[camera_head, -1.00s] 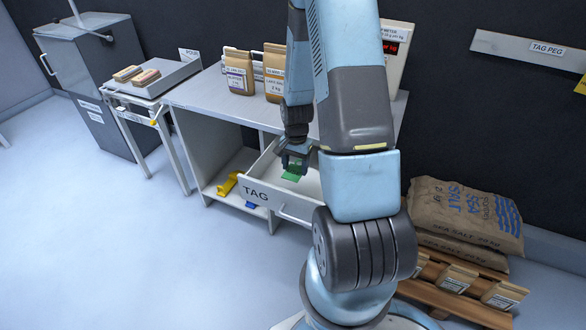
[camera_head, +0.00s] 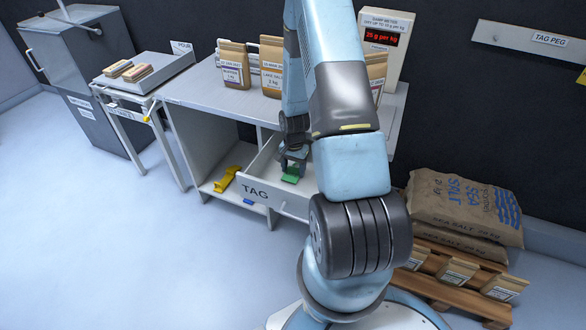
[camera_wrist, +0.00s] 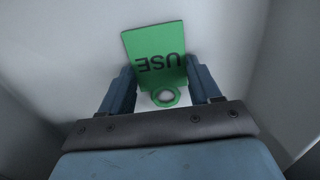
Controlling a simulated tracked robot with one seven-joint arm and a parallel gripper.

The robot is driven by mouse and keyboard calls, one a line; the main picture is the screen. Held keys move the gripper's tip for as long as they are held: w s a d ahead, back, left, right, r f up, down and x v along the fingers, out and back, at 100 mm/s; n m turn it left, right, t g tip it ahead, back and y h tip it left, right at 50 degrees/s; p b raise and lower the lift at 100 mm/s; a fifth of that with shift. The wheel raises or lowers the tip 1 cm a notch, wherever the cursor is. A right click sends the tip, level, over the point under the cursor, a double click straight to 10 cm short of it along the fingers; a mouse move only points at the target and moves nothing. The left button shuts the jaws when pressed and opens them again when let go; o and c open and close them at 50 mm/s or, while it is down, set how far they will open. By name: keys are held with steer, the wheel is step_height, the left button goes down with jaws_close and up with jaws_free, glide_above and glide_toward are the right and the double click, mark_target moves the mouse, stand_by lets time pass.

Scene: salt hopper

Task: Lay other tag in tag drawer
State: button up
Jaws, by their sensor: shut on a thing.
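The green tag (camera_wrist: 155,50), marked USE, is in my gripper (camera_wrist: 158,92), which is shut on its ring end in the wrist view. The tag lies over a pale surface, the inside of the open drawer. In the head view, the green tag (camera_head: 290,174) shows below my gripper (camera_head: 291,160), inside the open tag drawer (camera_head: 292,202) with its TAG label on the front. I cannot tell whether the tag touches the drawer floor. A yellow tag at the far right edge (camera_head: 582,78) hangs below the TAG PEG sign, partly cut off.
The drawer is under a worktop (camera_head: 190,88) with paper bags (camera_head: 234,66) and a damp meter (camera_head: 386,40). A yellow tool (camera_head: 226,181) lies on the shelf left of the drawer. Salt sacks (camera_head: 465,208) are stacked at right. The floor at left is clear.

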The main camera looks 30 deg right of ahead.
steer(key=shift+f, duration=0.15)
steer(key=o, duration=1)
